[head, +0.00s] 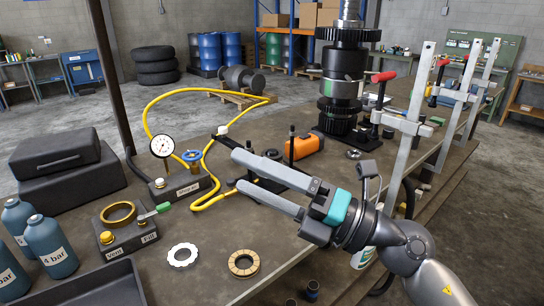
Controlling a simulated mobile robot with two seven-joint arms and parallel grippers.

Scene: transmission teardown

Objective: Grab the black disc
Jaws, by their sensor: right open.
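Black toothed discs sit on an upright shaft assembly at the back of the workbench, a wide one (347,34) near the top and another (337,107) lower down. I cannot tell which of these is the black disc of the task. My right gripper (240,171) is open and empty above the middle of the bench, its fingers pointing left. It is apart from all these discs. My left gripper is out of view.
A white ring (183,254) and a brown segmented ring (244,262) lie on the near bench. A gauge (162,147) with a yellow hose (152,110) stands left. An orange box (304,145) lies behind the gripper. Upright clamps (410,125) line the right edge.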

